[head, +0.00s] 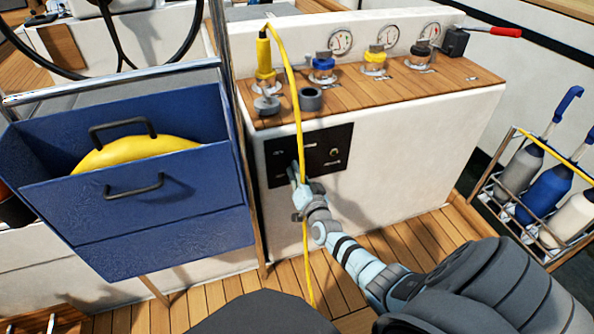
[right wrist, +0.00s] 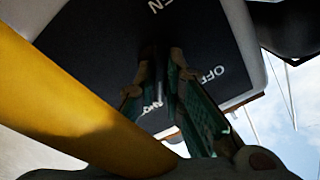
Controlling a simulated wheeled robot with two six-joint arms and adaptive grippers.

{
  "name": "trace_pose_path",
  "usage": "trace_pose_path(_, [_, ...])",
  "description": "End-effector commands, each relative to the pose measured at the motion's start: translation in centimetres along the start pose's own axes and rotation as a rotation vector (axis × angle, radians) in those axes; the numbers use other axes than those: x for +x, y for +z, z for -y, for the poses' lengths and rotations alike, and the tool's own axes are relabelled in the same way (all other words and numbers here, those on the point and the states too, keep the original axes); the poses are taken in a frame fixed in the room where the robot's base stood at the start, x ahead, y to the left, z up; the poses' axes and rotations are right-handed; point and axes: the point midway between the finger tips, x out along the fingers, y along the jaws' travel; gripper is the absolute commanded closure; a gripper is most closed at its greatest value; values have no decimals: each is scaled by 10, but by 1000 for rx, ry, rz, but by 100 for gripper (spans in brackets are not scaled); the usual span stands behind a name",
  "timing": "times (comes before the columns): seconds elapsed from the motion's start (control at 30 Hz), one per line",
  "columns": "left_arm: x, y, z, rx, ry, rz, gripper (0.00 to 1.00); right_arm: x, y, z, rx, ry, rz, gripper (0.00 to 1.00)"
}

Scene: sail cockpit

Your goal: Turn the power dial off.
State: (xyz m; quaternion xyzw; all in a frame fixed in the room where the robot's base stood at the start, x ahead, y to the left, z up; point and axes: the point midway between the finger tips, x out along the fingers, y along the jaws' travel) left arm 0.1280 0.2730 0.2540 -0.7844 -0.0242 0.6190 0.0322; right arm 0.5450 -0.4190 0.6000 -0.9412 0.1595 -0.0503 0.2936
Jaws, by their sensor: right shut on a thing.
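A black panel (head: 322,167) with small white labels is set in the white console front. My right gripper (head: 297,174) reaches the panel's lower left part, its fingers pointing at the face. In the right wrist view my right gripper (right wrist: 160,72) is closed on a dark thing between its fingertips, which looks like the power dial (right wrist: 152,92). The dial is mostly hidden by the fingers, and its pointing is hard to read. An "OFF" label (right wrist: 206,76) shows right of the fingers, and part of another label shows at the top. My left gripper is out of view.
A yellow cable (head: 300,120) hangs before the panel, close to my right gripper; it also crosses the right wrist view (right wrist: 75,105). A blue bin (head: 170,215) and metal post stand left. Winches line the wooden top (head: 345,95). A bottle rack (head: 500,205) stands right.

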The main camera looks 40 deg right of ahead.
Motion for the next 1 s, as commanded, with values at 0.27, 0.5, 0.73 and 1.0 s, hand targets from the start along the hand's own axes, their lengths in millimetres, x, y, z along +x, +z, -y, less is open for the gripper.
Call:
trace_pose_path(0.27, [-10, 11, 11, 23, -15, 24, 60, 0, 0, 1, -244, 2, 4, 100])
trace_pose_path(0.5, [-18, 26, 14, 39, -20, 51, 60, 0, 0, 1, -473, 2, 5, 100])
trace_pose_path(0.73, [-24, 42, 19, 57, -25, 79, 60, 0, 0, 1, -691, 1, 3, 100])
trace_pose_path(1.0, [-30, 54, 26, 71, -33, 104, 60, 0, 1, 0, -947, 0, 5, 100])
